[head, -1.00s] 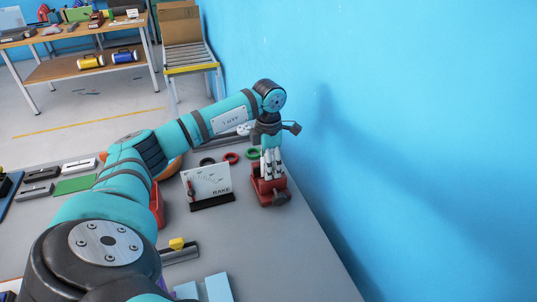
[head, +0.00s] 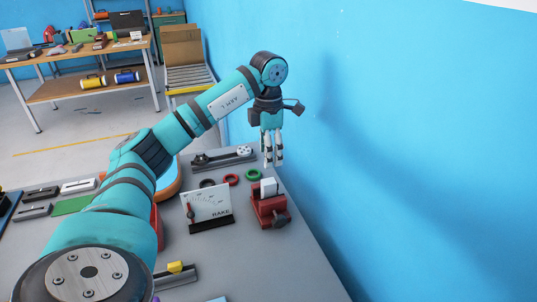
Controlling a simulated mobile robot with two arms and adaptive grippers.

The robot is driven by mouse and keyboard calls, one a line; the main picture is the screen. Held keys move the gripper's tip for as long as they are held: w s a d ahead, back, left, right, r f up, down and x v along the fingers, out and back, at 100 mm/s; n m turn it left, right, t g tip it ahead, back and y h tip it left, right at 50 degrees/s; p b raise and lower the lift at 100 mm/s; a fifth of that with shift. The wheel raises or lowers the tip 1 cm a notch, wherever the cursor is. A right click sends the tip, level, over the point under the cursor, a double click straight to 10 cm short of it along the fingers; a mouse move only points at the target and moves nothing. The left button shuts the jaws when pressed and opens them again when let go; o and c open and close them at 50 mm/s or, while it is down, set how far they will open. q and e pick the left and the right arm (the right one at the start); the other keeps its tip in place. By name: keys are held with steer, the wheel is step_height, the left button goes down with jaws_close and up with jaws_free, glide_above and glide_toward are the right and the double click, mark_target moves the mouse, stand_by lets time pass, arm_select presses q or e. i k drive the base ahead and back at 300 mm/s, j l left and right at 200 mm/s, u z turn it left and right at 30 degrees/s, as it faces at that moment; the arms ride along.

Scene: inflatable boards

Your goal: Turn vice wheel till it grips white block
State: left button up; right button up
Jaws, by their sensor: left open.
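The white block (head: 268,187) stands upright in the jaws of the red vice (head: 267,212), near the table's right edge. I cannot tell from here how tightly the jaws hold it. The vice wheel (head: 281,222) is a dark knob on the vice's near side. My left gripper (head: 273,164) hangs above the vice, fingers pointing down. It is open and empty, apart from the block and the wheel. My right gripper is not in view.
A white card on a dark stand (head: 208,208) stands left of the vice. Green, red and black rings (head: 231,179) lie behind it. A grey bar with a yellow piece (head: 176,275) lies in front. The blue wall (head: 420,150) is close on the right.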

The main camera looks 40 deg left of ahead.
mark_target(280, 220)
steer(key=k+l, duration=0.55)
steer(key=l, duration=0.15)
steer(key=k+l, duration=0.6)
steer(key=l, duration=0.15)
